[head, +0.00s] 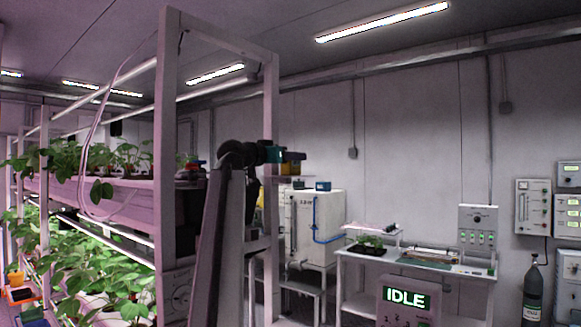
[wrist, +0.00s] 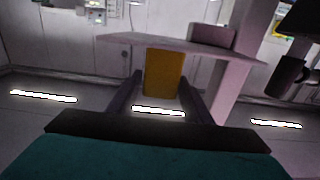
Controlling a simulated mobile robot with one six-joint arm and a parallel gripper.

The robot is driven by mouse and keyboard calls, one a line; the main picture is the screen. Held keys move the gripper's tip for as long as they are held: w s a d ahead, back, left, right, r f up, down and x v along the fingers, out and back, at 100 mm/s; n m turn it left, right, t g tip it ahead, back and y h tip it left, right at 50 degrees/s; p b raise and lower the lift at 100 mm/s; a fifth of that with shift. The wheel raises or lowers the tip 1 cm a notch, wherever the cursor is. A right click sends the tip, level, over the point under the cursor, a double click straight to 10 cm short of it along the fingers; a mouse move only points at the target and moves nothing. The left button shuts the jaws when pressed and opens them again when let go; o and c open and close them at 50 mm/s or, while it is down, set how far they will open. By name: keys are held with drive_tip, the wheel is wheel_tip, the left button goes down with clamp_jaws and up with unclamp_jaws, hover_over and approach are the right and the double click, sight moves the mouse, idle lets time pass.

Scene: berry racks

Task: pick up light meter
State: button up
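A yellow upright block, likely the light meter (wrist: 164,72), stands on a small pale shelf (wrist: 120,39) in the wrist view, which appears upside down. My gripper (wrist: 162,84) is open, its two dark fingers pointing toward the block, one on each side. A gap shows at the left finger; the right fingertip lies close to the block's edge in the picture. I cannot tell whether the block is between the fingers or just beyond them. In the head view my gripper (head: 292,156) is at the rack's right post, with the yellow block (head: 294,167) partly hidden there.
A plant rack (head: 166,120) with leafy trays fills the left. A white tank (head: 318,215) stands behind my gripper. A white bench (head: 350,253) and a panel reading IDLE (head: 407,299) are at right, with a dark gas cylinder (head: 533,290). The air right of the gripper looks clear.

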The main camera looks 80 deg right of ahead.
drive_tip(key=c, duration=1)
drive_tip(key=shift+o, duration=0.2)
drive_tip(key=shift+r, duration=0.2)
drive_tip(key=shift+r+b, duration=0.95)
drive_tip(key=shift+r, duration=0.6)
drive_tip(key=a, duration=0.1)
drive_tip(key=s+a+b, duration=0.1)
drive_tip(key=a, duration=0.1)
drive_tip(key=s+a, duration=0.1)
drive_tip(key=shift+a+r+b, duration=0.1)
drive_tip(key=shift+a+b, duration=0.25)
drive_tip(key=shift+a, duration=0.05)
drive_tip(key=s+a+r+p, duration=0.1)
drive_tip(key=s+a+p, duration=0.2)
drive_tip(key=a+p, duration=0.7)
drive_tip(key=shift+s+r+p, duration=0.15)
drive_tip(key=shift+s+p, duration=0.25)
drive_tip(key=shift+p, duration=0.7)
